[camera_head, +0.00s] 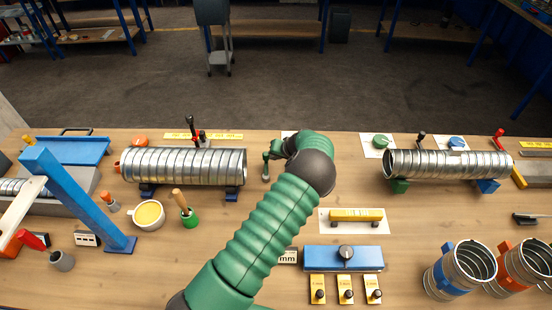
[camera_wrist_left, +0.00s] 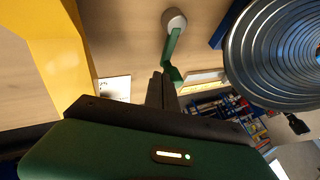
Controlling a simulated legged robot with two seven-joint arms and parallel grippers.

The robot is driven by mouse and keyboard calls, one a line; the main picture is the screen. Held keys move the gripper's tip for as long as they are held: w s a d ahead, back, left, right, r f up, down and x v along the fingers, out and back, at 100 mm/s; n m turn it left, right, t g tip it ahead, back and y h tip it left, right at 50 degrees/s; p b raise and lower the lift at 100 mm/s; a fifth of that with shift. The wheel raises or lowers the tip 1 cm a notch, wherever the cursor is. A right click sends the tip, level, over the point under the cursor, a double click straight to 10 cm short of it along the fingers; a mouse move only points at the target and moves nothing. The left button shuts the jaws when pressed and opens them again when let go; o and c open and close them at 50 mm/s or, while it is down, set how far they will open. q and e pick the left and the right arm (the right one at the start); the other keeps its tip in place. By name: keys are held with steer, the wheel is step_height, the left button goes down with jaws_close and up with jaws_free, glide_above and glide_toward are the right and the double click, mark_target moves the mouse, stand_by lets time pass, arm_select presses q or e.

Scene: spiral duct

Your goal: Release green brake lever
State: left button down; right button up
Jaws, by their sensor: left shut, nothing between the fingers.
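The green brake lever (camera_wrist_left: 174,45) shows in the left wrist view, with a pale grey round knob (camera_wrist_left: 174,20) at its upper end. It also shows small in the head view (camera_head: 266,157), standing on the table right of the left spiral duct (camera_head: 185,165). My left gripper (camera_wrist_left: 160,90) is shut and empty, its fingertips close beside the lower end of the lever. I cannot tell whether they touch. In the head view my green left arm reaches up to the lever, and its wrist hides most of the gripper (camera_head: 274,151). My right gripper is not in view.
The duct's open end (camera_wrist_left: 280,50) is close to the gripper in the wrist view. A second duct (camera_head: 450,164) lies at the right. A blue block with a knob (camera_head: 345,257) and a yellow bar (camera_head: 357,215) lie right of my arm. Bare table surrounds the lever's front.

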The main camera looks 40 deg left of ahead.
mark_target(265, 155)
arm_select(q)
steer(key=shift+a+f, duration=0.1)
steer(key=shift+a, duration=0.05)
steer(key=shift+a+f+n+g+b, duration=0.25)
steer(key=shift+n+b, duration=0.35)
steer(key=shift+b, duration=0.3)
steer(key=n+g+b, duration=0.1)
steer(key=b, duration=0.1)
steer(key=a+n+g+b, duration=0.1)
steer(key=b, duration=0.1)
steer(key=shift+s+a+f+n, duration=0.1)
steer(key=shift+s+a+n, duration=0.2)
steer(key=shift+n, duration=0.1)
steer(key=shift+s+a+n+g+b, duration=0.2)
steer(key=shift+a+n+g+b, duration=0.2)
steer(key=shift+n+b, duration=0.4)
steer(key=shift+s+a+r, duration=0.2)
steer(key=shift+s+a, duration=0.1)
steer(key=shift+s+a+r+b, duration=0.2)
steer(key=shift+s+a+b, duration=0.15)
steer(key=shift+s+b, duration=0.25)
steer(key=shift+s+a, duration=0.25)
steer(key=shift+s, duration=0.1)
